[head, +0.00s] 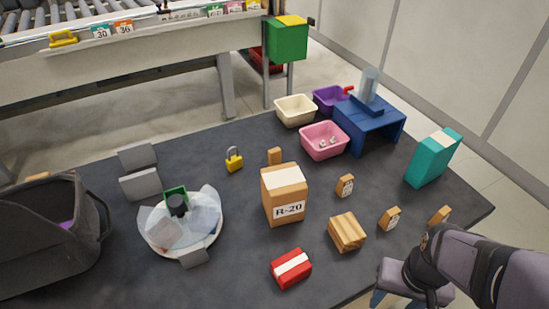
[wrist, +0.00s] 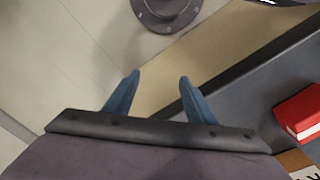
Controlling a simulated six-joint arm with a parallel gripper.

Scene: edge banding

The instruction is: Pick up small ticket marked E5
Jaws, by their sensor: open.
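Several small wooden tickets with white labels lie on the dark table in the head view. One ticket (head: 345,185) is right of the cardboard box, a second ticket (head: 390,218) is nearer the right side, and a third ticket (head: 439,215) is beside my arm. Their markings are too small to read, so I cannot tell which is E5. My gripper (head: 402,300) is at the lower right, by the table's front edge and apart from the tickets. In the wrist view its two blue fingers (wrist: 158,82) are apart with nothing between them.
A cardboard box marked R-20 (head: 283,195), a wooden block (head: 347,232) and a red box (head: 291,268) stand mid-table. A teal box (head: 433,157) and a blue stand (head: 370,122) are behind the tickets. The red box also shows in the wrist view (wrist: 298,112).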

